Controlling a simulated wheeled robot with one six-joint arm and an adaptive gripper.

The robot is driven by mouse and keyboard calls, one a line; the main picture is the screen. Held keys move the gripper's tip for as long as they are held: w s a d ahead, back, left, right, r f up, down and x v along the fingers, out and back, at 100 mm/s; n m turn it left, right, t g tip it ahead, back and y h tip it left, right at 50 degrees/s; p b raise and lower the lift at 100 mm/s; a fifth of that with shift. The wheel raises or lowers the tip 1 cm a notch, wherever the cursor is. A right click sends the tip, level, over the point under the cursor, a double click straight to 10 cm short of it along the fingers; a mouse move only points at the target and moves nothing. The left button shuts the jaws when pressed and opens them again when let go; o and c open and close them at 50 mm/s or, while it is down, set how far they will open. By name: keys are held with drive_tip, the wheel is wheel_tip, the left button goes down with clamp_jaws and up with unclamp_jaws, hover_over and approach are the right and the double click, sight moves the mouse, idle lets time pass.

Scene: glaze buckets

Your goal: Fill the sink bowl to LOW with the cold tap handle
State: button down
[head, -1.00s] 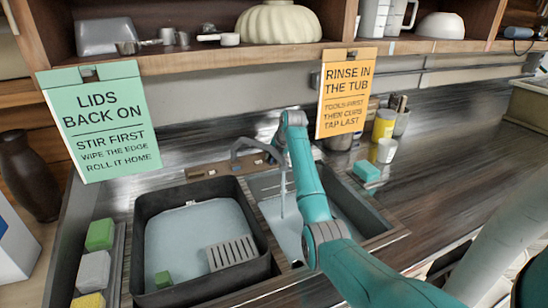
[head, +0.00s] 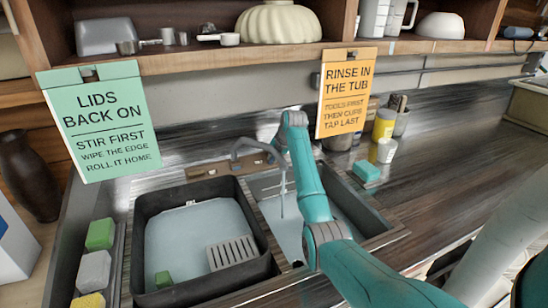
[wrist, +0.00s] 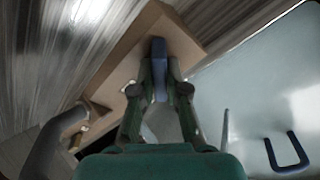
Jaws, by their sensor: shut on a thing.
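The blue tap handle (wrist: 158,52) stands on a wooden tap deck in the wrist view. My gripper (wrist: 159,82) is shut on it, with a green finger on each side. In the head view my arm hides the gripper. The grey tap spout (head: 250,143) arches over the sink bowl (head: 378,243), right of the dark tub. A thin stream (head: 283,200) runs down from the spout into the bowl. Pale water (head: 290,232) shows in the bowl, partly hidden by my arm. I cannot make out a LOW mark.
The dark tub (head: 142,240) holds pale water, a grey slotted rack (head: 232,252) and a green block (head: 163,279). A teal sponge (head: 367,171) and cups stand right of the sink. Two signs hang from the shelf above. The counter at right is mostly clear.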

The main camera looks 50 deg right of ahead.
drive_tip(key=m, duration=0.4)
drive_tip(key=shift+m+t, duration=0.5)
drive_tip(key=shift+m, duration=1.8)
drive_tip(key=c, duration=1.2)
unclamp_jaws()
drive_tip(key=shift+r, duration=0.1)
wheel_tip(320, 180, up, 10)
drive_tip(key=shift+f, duration=0.1)
